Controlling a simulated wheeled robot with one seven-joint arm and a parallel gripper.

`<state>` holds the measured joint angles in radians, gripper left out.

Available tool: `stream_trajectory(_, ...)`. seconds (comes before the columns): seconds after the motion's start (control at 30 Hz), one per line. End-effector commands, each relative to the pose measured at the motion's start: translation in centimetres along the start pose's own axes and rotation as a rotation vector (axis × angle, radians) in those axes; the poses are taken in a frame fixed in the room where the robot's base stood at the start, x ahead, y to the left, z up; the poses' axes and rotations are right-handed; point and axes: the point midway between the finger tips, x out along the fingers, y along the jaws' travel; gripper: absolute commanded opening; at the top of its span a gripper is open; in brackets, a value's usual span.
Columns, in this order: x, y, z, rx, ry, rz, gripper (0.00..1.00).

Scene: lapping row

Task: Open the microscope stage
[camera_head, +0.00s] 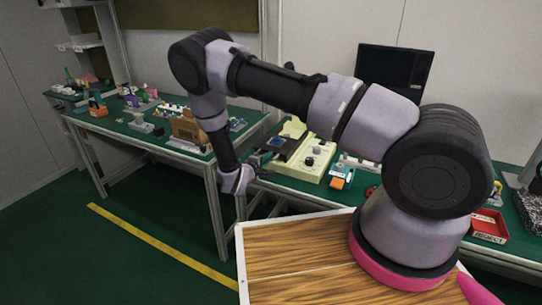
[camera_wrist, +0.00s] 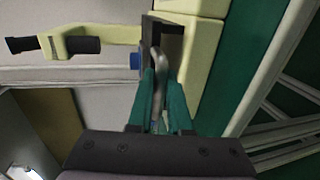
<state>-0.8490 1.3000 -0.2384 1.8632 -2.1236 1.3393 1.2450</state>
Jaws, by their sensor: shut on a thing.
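The microscope (camera_head: 315,158) is a cream-yellow unit on the green bench, partly hidden behind my arm. In the wrist view its cream body (camera_wrist: 203,45) is at top centre, with a cream arm and black ends (camera_wrist: 75,44) to the left. The dark stage plate (camera_wrist: 148,40) stands out edge-on, and a curved grey handle (camera_wrist: 157,62) reaches from it towards me. My gripper (camera_wrist: 158,90) has teal fingers shut on this handle. In the head view my gripper (camera_head: 260,160) is at the left side of the microscope, small and partly dark.
A small orange-and-white item (camera_head: 341,178) sits right of the microscope. A red bin (camera_head: 488,226) is at far right and a dark monitor (camera_head: 395,80) stands behind. Another bench (camera_head: 130,132) with many small items is on the left. Green floor with a yellow line (camera_head: 160,245) is open at left.

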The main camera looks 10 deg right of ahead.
Motion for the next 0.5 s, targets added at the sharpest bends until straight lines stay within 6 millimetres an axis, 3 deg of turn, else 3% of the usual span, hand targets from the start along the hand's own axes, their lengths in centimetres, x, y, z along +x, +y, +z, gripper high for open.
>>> stream_trajectory(0.17,-0.37,-0.28,-0.03,-0.002,0.002,-0.006,0.00)
stream_trajectory(0.2,-0.39,-0.30,-0.03,-0.002,0.002,-0.006,0.21)
stream_trajectory(0.27,-0.40,-0.31,-0.04,-0.002,0.003,-0.006,0.44)
stream_trajectory(0.5,-0.25,-0.20,-0.02,-0.001,0.002,-0.004,0.47)
